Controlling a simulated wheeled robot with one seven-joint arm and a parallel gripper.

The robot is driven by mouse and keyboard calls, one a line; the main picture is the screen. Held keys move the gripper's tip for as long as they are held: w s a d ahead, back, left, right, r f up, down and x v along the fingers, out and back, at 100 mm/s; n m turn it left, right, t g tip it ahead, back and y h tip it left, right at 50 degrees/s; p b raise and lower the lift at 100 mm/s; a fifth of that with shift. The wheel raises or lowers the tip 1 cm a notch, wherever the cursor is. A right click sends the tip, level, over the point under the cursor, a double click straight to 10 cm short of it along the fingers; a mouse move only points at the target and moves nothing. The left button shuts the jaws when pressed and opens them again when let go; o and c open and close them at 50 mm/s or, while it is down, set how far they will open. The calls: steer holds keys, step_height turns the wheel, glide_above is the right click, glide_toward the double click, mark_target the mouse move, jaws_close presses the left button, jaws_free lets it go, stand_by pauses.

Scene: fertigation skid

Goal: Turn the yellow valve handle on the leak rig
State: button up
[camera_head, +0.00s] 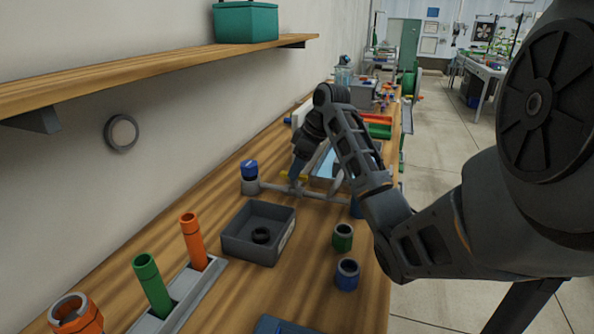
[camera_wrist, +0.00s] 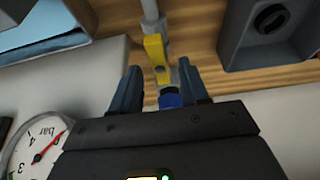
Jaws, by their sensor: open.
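The yellow valve handle (camera_wrist: 155,52) shows in the wrist view as a short yellow lever on a grey pipe (camera_wrist: 152,14). My gripper (camera_wrist: 162,84) is open, with one finger on each side of a blue part (camera_wrist: 171,98) by the lever's near end. Whether either finger touches the rig is unclear. In the head view, my gripper (camera_head: 297,184) points down over the grey pipework of the leak rig (camera_head: 322,194). Only a little yellow (camera_head: 302,177) shows beside it there; my arm hides much of the rig. A blue-capped fitting (camera_head: 250,170) stands at the rig's left end.
A pressure gauge (camera_wrist: 36,146) is at the lower left of the wrist view. A grey bin (camera_head: 238,246) with a black ring stands in front of the rig. Green (camera_head: 343,237) and blue (camera_head: 347,274) fittings stand to its right. A wall shelf (camera_head: 150,70) overhangs at left.

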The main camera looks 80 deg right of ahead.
steer(key=shift+w+f, duration=0.2)
steer(key=shift+f, duration=0.3)
jaws_close()
